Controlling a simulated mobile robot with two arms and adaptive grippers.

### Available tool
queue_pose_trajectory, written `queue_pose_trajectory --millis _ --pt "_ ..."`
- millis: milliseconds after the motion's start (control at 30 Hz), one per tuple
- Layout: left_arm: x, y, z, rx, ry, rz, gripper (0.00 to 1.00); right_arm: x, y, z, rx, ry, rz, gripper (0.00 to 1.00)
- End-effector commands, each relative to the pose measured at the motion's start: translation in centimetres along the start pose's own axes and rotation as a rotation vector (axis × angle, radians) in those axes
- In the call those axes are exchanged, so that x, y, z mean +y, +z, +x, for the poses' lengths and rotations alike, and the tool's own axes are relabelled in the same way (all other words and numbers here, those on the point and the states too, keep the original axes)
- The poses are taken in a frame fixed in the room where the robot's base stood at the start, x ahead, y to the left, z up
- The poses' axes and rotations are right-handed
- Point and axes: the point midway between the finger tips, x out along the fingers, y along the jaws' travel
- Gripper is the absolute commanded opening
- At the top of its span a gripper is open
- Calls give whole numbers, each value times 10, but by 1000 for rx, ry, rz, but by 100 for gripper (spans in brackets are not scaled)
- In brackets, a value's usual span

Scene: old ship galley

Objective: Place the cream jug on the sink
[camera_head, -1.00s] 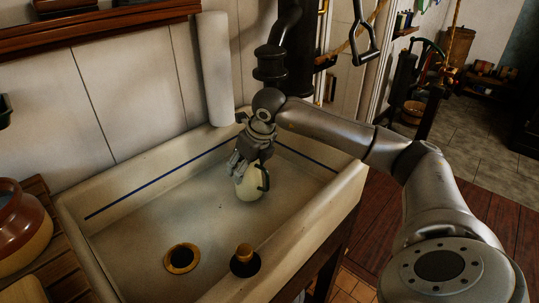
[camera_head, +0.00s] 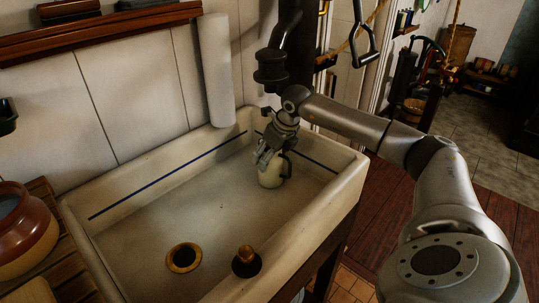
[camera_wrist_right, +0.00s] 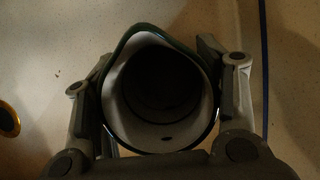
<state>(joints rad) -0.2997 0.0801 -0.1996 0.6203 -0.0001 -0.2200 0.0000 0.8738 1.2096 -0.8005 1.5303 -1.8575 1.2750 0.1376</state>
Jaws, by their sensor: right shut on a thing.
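The cream jug (camera_head: 272,175), pale with a dark green rim and handle, is inside the white sink (camera_head: 130,262), toward its back right corner. It looks upright and low over the basin floor; I cannot tell whether its base touches. My right gripper (camera_head: 267,157) is shut on the jug from above. In the right wrist view I look down into the open mouth of the jug (camera_wrist_right: 150,138), with one finger on each side. The jug's lower part is hidden there. My left gripper is not in view.
A brass drain (camera_head: 183,258) and a brown-topped plug (camera_head: 245,256) are at the sink's front. A brown and cream pot (camera_head: 25,232) stands on the wooden slats at left. A black pipe (camera_head: 270,70) rises behind the sink. The basin's left and middle are bare.

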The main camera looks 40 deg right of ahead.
Motion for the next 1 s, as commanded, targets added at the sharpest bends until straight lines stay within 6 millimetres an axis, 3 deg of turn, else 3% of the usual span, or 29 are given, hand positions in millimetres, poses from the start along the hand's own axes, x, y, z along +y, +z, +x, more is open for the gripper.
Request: queue_pose_trajectory --millis 367,400,533,1000 --pt "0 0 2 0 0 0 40 0 -1 3 -2 0 1 24" --pt "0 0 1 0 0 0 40 0 -1 3 0 0 1 68" --pt "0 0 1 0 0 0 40 0 -1 2 0 0 1 84" --pt "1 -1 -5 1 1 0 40 -2 2 -6 -1 -1 1 84"
